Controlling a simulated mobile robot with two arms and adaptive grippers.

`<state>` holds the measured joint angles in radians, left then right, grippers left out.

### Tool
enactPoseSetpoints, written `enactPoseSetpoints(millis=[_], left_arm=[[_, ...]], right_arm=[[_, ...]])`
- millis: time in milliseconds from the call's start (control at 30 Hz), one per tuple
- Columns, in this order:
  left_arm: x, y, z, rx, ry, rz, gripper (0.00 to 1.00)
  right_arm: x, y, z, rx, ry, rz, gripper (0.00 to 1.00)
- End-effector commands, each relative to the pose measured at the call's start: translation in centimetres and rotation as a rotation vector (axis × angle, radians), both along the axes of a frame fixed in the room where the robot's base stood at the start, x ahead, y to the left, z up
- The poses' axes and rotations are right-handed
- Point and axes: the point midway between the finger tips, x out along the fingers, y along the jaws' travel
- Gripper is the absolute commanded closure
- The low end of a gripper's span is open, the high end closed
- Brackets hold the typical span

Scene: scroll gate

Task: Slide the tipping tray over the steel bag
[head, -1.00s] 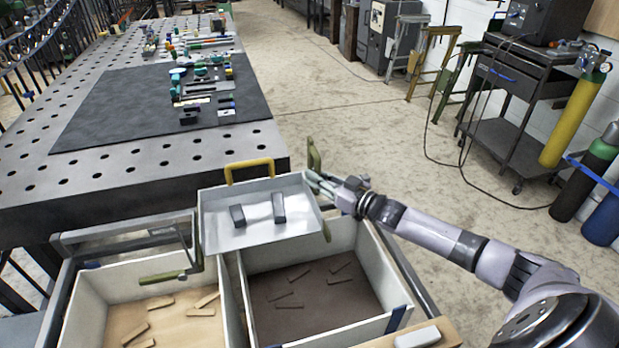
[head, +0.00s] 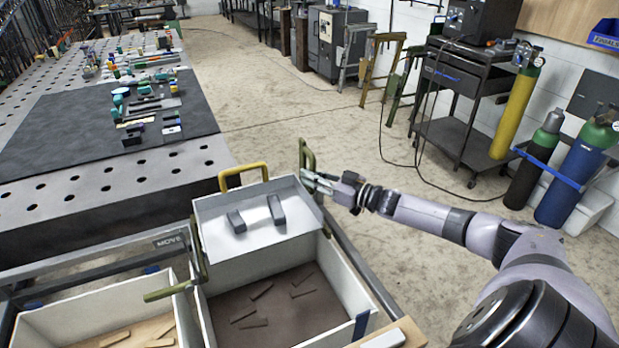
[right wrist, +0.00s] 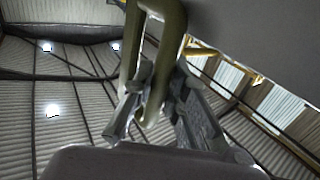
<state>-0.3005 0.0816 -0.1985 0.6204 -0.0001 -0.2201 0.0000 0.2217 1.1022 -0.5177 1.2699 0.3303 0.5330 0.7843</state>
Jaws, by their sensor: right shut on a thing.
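The tipping tray (head: 262,228) is a shallow light-grey tray with two dark bars lying in it. It sits across the back of the right-hand bin, with a yellow handle (head: 243,173) at its far side and an olive handle (head: 306,155) at its right. My right gripper (head: 318,184) is shut on that olive handle, which also shows between the fingers in the right wrist view (right wrist: 143,60). Another olive handle (head: 168,291) sticks out at the tray's left. The right-hand bin (head: 345,277) has a dark floor with several flat pieces. I see no label marking the steel bag. My left gripper is out of view.
A left-hand bin (head: 50,320) with a tan floor stands beside the right-hand one in a metal frame (head: 90,262). A perforated steel table (head: 110,180) stands behind, with tools on a dark mat. Open floor lies to the right, before a cart (head: 465,135) and gas cylinders (head: 570,185).

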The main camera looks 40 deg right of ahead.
Motion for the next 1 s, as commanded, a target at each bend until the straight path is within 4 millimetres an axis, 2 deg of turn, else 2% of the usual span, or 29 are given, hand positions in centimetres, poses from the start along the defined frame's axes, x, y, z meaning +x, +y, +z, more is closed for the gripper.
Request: enactPoseSetpoints(millis=[167,200,500,833,1000], left_arm=[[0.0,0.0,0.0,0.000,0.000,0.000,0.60],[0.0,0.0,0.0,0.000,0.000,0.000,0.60],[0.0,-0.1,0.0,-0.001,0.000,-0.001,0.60],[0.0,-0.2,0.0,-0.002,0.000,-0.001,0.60],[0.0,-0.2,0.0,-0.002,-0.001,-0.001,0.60]], right_arm=[[0.1,-0.5,0.2,-0.004,0.001,-0.010,1.00],[0.1,-0.5,0.2,-0.004,0.001,-0.010,0.85],[0.1,-0.4,0.1,-0.003,0.001,-0.007,0.65],[-0.1,-0.3,0.0,-0.003,0.001,-0.005,0.65],[-1.3,-0.7,-0.1,-0.003,0.004,-0.005,0.65]])
